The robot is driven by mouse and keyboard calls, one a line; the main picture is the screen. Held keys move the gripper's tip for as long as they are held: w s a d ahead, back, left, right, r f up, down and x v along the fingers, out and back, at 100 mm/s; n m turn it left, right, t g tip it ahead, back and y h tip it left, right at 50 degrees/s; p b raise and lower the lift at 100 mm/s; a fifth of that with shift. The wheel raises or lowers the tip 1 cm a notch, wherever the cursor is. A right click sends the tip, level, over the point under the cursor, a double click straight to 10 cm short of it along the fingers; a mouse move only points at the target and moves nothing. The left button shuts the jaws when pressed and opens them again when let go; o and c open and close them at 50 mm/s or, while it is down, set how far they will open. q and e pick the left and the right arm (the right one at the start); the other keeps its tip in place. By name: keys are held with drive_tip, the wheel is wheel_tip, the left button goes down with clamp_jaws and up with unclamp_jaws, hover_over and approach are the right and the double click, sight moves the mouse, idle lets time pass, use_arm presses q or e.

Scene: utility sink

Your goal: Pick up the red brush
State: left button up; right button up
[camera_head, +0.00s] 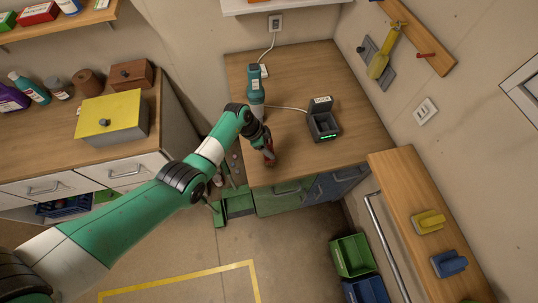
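My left gripper (268,152) is over the front left part of the wooden counter, at the end of my green and white arm. A small red shape shows at its tips; it is too small to tell whether this is the red brush or whether the fingers are shut on it. No other clear red brush shows. A yellow brush (428,221) and a blue brush (449,263) rest on the wooden ledge (405,175) at the right. My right gripper is not in view.
A teal bottle (256,92) stands just behind my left gripper. A dark open-lidded device (322,122) sits to its right on the counter (355,90). A yellow-lidded box (110,118) is on the left cabinet. Green (352,254) and blue bins stand on the floor.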

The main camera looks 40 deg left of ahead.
use_arm(q)
clamp_jaws()
idle(1.2)
